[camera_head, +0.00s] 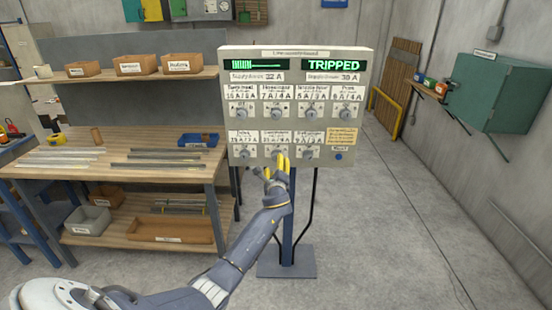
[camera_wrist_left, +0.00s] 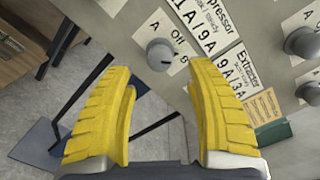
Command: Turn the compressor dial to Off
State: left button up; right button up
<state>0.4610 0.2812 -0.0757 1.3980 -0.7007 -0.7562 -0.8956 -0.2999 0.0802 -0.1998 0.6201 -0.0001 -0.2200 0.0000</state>
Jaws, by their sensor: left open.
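The compressor dial (camera_wrist_left: 160,54) is a grey round knob on the light panel. In the left wrist view it sits below the compressor label (camera_wrist_left: 212,28), beside small "A" and "Off" tags. A small dark mark shows on its rim; its exact setting is hard to read. My left gripper (camera_wrist_left: 162,75) has two yellow fingers, open, with the dial showing between and beyond their tips; nothing is held. In the head view the left gripper (camera_head: 280,161) is at the panel's bottom row, partly covering the middle dial. My right gripper is not in view.
The panel (camera_head: 232,110) carries several other dials and a green display reading TRIPPED (camera_head: 334,65). The extractor label (camera_wrist_left: 248,65) is close to one finger. A blue post and base (camera_head: 287,270) stand below. A workbench (camera_head: 120,140) is left; floor to the right is clear.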

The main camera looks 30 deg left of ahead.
aim_at(276, 159)
pick_arm(q)
jog(key=shift+x, duration=3.5)
grip_shut()
